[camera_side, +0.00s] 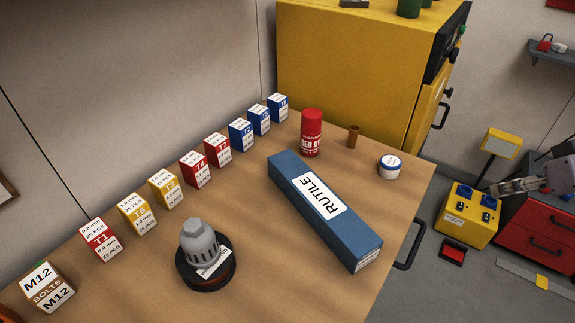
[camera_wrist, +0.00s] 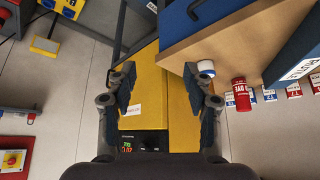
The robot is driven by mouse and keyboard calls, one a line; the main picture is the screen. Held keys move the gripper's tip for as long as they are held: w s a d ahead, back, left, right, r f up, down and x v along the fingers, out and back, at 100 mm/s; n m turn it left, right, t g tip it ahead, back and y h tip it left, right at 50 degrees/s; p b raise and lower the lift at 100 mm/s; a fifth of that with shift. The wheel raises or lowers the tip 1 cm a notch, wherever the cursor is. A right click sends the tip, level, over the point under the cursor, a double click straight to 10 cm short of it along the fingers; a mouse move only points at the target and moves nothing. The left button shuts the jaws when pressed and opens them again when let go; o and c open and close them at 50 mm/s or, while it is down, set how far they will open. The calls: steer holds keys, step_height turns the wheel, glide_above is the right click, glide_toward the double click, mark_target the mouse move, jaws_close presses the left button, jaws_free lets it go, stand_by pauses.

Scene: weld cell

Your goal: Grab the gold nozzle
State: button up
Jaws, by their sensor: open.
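The gold nozzle (camera_side: 353,136) looks like a small brown-gold cylinder. It stands upright near the far right corner of the wooden bench (camera_side: 120,275), between a red spray can and a white jar. I cannot make it out in the wrist view. My gripper (camera_wrist: 160,88) is open and empty, its two fingers wide apart in the wrist view. In the side view, part of my arm is at the right edge, off the bench and well to the right of the nozzle.
The red can (camera_side: 311,133), white jar (camera_side: 389,166) and long blue RUTILE box (camera_side: 318,205) stand near the nozzle. A yellow cabinet (camera_side: 345,65) rises behind it. Several small boxes line the bench's back edge. A grey nozzle-like piece (camera_side: 199,243) sits in front.

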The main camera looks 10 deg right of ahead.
steer(key=w+a+r+g, duration=0.1)
steer(key=w+a+r, duration=0.2)
steer(key=w+r, duration=0.5)
steer(key=m+g, duration=0.1)
steer(key=g, duration=0.3)
glide_above(355, 128)
steer(key=s, duration=0.1)
steer(key=f, duration=0.6)
steer(key=shift+s+a, duration=0.1)
steer(key=shift+a, duration=0.1)
steer(key=shift+f, duration=0.35)
steer(key=shift+w+d+f, duration=0.1)
steer(key=shift+w+f, duration=0.1)
steer(key=shift+f, duration=1.45)
steer(key=shift+w+f, duration=0.25)
steer(key=shift+f, duration=1.4)
steer(key=shift+w+d+f, duration=0.1)
steer(key=shift+w+f, duration=0.1)
steer(key=shift+f, duration=1.45)
jaws_close()
